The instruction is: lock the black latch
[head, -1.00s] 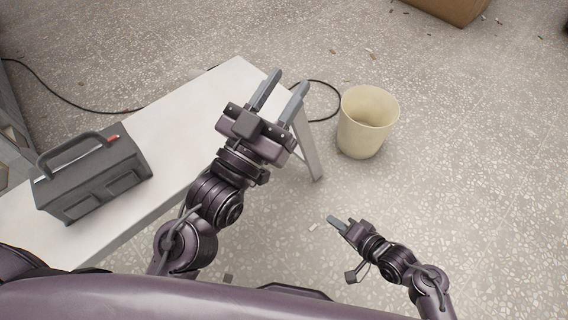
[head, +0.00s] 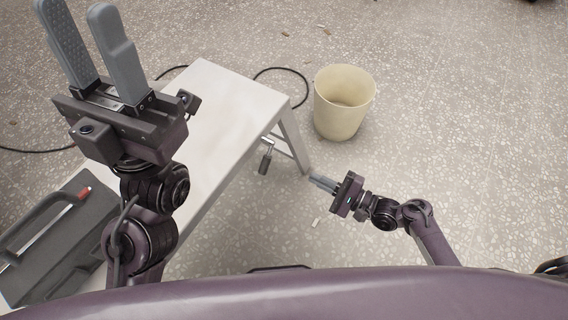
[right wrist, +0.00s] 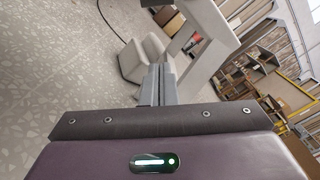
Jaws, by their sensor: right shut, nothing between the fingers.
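A small dark handle-shaped piece (head: 266,158) hangs at the near side of the white table's end, by its leg. It may be the black latch, but its shape is too small to tell whether it is locked. My right gripper (head: 313,181) is shut and empty, low and to the right of that piece, close to the foot of the table leg and apart from the piece. Its closed fingers also show in the right wrist view (right wrist: 158,72). My left gripper (head: 78,12) is raised over the table's left part, its two grey fingers apart with nothing between them.
The white table (head: 218,105) runs diagonally at left. A dark grey toolbox (head: 50,245) with a handle stands on it. A cream bucket (head: 343,105) stands on the floor beyond the table's end. A black cable (head: 285,72) loops behind. The speckled floor at right is clear.

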